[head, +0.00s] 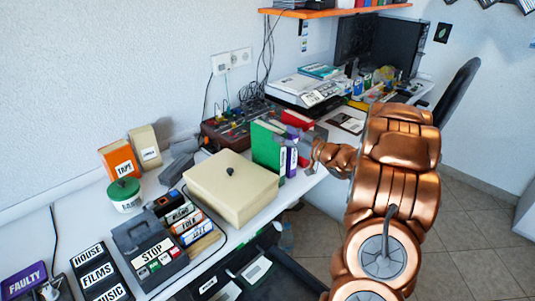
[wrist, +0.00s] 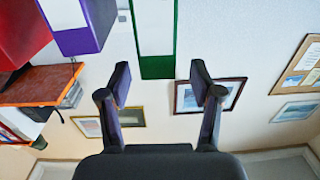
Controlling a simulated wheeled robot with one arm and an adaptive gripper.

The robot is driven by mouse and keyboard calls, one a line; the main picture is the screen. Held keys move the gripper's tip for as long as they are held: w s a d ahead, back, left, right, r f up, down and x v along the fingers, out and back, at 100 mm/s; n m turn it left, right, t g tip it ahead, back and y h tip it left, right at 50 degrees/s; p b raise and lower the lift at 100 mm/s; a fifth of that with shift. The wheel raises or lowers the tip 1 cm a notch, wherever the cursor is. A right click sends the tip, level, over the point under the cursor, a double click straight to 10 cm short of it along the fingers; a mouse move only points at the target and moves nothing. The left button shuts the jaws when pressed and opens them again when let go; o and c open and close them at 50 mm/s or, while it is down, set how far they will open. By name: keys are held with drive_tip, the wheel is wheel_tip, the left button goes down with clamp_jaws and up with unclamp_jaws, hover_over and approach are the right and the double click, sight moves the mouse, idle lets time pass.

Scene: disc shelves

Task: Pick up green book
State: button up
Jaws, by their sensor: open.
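The green book (head: 267,146) stands upright on the white desk, beside a purple book (head: 292,158) and red books (head: 298,122). In the wrist view, the green book (wrist: 155,66), with a white panel on its spine, is ahead of my gripper (wrist: 160,82), roughly midway between the fingers. The fingers are apart with nothing held between them. In the head view, my gripper (head: 311,149) is just right of the books, partly hidden by my copper arm. The purple book (wrist: 85,42) is to the left in the wrist view.
A cream box (head: 231,183) with a dark knob is left of the books. A red mixer-like device (head: 240,125) is behind them. A white machine (head: 305,91) and monitors (head: 383,47) are farther back. Open floor (head: 470,230) is to the right.

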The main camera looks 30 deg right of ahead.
sight(271, 127)
drive_tip(key=shift+p+x, duration=0.6)
drive_tip(key=shift+x, duration=2.6)
drive_tip(key=shift+d+f, duration=0.1)
drive_tip(key=shift+f, duration=0.1)
clamp_jaws()
